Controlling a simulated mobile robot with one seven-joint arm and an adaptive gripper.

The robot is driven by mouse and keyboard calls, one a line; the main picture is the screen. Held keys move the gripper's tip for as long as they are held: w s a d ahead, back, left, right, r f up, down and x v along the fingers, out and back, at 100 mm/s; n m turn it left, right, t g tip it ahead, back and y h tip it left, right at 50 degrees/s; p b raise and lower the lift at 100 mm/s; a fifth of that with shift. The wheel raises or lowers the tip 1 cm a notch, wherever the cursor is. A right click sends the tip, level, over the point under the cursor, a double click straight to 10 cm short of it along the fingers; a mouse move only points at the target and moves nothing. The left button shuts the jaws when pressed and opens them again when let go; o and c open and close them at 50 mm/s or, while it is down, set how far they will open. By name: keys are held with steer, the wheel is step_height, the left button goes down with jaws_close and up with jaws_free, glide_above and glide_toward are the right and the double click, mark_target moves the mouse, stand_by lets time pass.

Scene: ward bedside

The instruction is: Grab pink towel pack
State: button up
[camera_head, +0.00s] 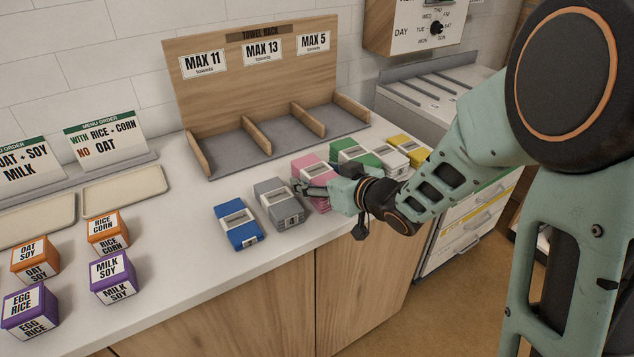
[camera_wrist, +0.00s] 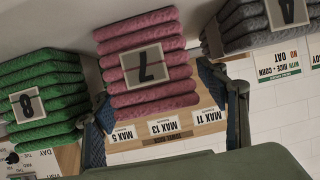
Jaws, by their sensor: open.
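The pink towel pack (camera_head: 309,166) lies on the white counter between a grey pack and a green pack. In the wrist view, the pink pack (camera_wrist: 148,37) appears upside down as a stack with a label marked 7. My gripper (camera_head: 318,190) is at its front side in the head view and hides part of it. In the wrist view my gripper (camera_wrist: 156,88) is open, with one dark finger on each side of the pink stack's near end. I cannot tell whether either finger touches it.
The grey pack (camera_head: 279,204) and green pack (camera_head: 356,155) stand close on either side. A blue pack (camera_head: 238,226), a white pack (camera_head: 389,162) and a yellow pack (camera_head: 410,149) complete the row. Behind is an empty wooden towel rack (camera_head: 256,134) with dividers. Labelled boxes and trays occupy the left.

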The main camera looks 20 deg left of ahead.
steer(key=shift+w+a+f, duration=0.1)
steer(key=shift+w, duration=0.05)
steer(key=c, duration=1.4)
